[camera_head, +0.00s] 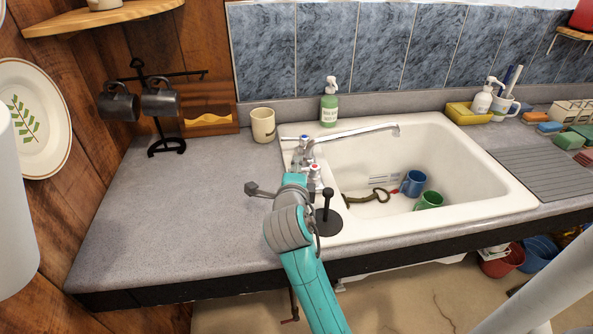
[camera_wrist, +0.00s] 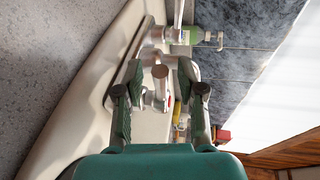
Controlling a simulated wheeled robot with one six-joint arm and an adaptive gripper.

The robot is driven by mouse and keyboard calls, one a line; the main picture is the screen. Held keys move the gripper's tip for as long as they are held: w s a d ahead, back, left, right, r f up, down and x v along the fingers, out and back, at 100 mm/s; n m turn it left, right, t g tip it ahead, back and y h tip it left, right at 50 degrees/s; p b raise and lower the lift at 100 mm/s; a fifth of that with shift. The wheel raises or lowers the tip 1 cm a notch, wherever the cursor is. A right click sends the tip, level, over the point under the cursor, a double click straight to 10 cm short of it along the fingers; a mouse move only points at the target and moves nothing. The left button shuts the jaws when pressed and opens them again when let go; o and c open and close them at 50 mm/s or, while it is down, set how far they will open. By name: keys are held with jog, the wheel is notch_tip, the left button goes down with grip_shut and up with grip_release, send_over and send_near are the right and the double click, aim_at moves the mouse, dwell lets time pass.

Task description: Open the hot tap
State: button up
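The hot tap, with a red mark on its white and chrome top (camera_head: 314,170), stands at the near left end of the sink. In the wrist view the tap (camera_wrist: 160,78) shows between my two fingers, with a bit of red beside it. My gripper (camera_wrist: 158,88) is open, one finger on each side of the tap; I cannot tell whether either touches it. In the head view the teal arm hides most of my gripper. The blue-marked tap (camera_head: 304,140) and the long chrome spout (camera_head: 355,133) are just beyond.
The white sink (camera_head: 480,205) holds a blue mug (camera_head: 413,183), a green mug (camera_head: 429,201) and a brown curved object. A dark upright piece with a round base (camera_head: 329,222) stands close to my arm. A green soap bottle (camera_head: 329,108) and cream mug (camera_head: 263,125) are behind. The left counter (camera_head: 170,215) is clear.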

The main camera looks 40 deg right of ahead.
jog(key=v, duration=1.2)
